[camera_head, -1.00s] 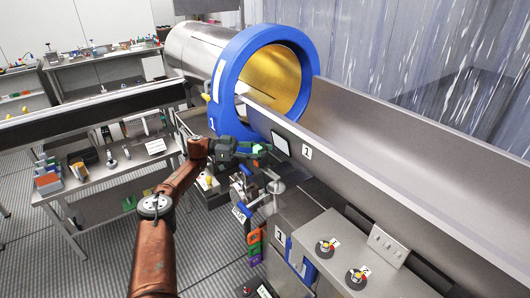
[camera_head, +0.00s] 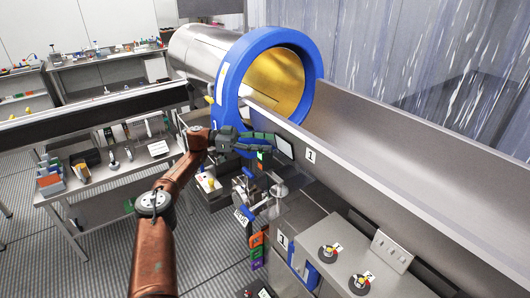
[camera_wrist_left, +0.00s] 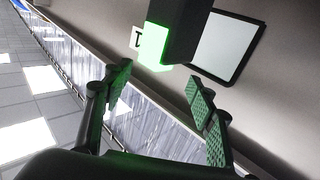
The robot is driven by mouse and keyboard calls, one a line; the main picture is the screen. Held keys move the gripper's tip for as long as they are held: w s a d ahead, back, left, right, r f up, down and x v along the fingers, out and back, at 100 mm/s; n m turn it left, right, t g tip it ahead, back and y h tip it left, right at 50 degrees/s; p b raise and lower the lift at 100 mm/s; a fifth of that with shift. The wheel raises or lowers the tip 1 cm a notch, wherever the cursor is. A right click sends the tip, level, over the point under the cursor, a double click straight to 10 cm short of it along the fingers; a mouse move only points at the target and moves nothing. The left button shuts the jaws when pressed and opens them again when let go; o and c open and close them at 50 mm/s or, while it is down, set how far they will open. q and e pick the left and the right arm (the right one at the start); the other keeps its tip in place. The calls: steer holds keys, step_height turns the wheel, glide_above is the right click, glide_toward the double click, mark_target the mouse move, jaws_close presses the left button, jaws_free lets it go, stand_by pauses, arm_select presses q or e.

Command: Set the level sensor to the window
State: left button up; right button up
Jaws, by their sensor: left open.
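The level sensor, a dark block with a glowing green face (camera_wrist_left: 156,46), is at the top middle of the left wrist view. The window, a pale panel in a black frame (camera_wrist_left: 230,45), is on the grey trough wall just right of it. In the head view the window (camera_head: 284,146) shows beside the trough's number 1 label. My left gripper (camera_head: 266,146) is close to it. In the left wrist view the green-padded fingers (camera_wrist_left: 162,98) are apart with nothing between them, and the sensor lies beyond them. My right gripper is not in view.
The blue drum ring (camera_head: 226,85) stands behind my left gripper, and the long grey trough (camera_head: 420,140) runs right. A metal bracket (camera_head: 250,190) is below the gripper. A console with two knobs (camera_head: 328,252) is front right. A shelf table (camera_head: 105,178) is left.

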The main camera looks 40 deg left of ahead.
arm_select(q)
step_height(320, 180, up, 5)
steer(key=shift+f, duration=0.1)
steer(key=shift+a, duration=0.1)
stand_by(0.6)
